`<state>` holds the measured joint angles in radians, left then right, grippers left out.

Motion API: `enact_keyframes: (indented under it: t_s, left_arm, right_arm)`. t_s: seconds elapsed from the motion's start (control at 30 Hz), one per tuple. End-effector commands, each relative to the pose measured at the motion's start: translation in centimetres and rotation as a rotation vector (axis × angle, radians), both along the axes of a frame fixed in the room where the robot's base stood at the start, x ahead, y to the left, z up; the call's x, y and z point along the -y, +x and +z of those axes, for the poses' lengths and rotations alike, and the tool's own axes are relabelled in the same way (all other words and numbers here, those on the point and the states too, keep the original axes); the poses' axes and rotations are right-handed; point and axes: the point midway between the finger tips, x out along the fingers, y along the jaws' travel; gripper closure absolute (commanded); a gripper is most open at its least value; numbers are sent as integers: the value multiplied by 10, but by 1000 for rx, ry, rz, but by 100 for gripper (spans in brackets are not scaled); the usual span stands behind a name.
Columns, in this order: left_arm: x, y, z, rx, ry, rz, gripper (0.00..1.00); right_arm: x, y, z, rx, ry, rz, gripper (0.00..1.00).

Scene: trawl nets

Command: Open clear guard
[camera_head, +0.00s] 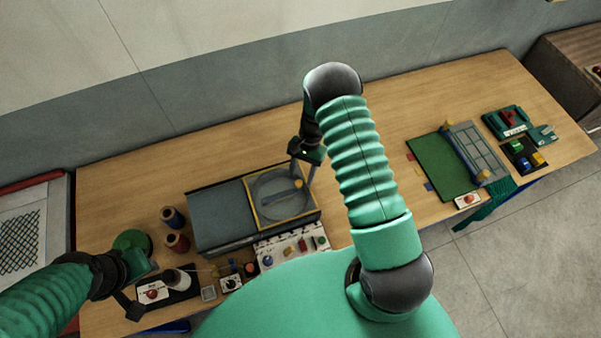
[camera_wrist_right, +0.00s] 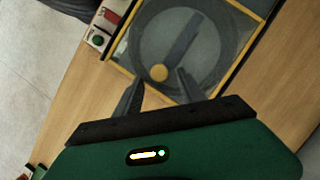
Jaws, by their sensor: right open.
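The clear guard (camera_head: 265,216) is a see-through panel in a yellow frame on the right part of a grey box (camera_head: 220,213). It lies flat over a round grey disc with a dark bar. A round yellow knob (camera_head: 298,184) shows near the guard's right side. In the right wrist view, the guard (camera_wrist_right: 208,84) fills the upper middle and the knob (camera_wrist_right: 159,73) appears between my fingertips. My right gripper (camera_head: 303,178) is open over the guard's right edge; contact with the knob cannot be told. My left gripper (camera_head: 131,300) is at the lower left, its jaws unclear.
A white panel with small parts (camera_head: 292,247) sits in front of the box. Dark blue and red spools (camera_head: 174,217) stand left of it. A green mat (camera_head: 437,168) and a grey-blue framed rack (camera_head: 477,152) are at the right. The wooden table (camera_head: 130,190) is clear behind the box.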

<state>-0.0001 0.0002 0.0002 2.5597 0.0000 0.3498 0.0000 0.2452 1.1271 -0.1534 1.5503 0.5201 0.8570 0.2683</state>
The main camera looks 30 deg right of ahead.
Motion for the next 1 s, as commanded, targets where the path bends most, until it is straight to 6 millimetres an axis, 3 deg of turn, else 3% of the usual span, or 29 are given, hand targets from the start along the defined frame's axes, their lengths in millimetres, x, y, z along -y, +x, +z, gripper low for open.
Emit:
enact_keyframes:
  t_s: [0.33,0.7,1.0]
  left_arm:
    - [0,0,2,0,0,0,64]
    - [0,0,2,0,0,0,64]
    - [0,0,2,0,0,0,64]
  right_arm:
    - [-6,-1,-7,0,-3,2,53]
    - [-3,0,-8,3,-1,0,100]
    - [-1,1,-7,5,-6,0,100]
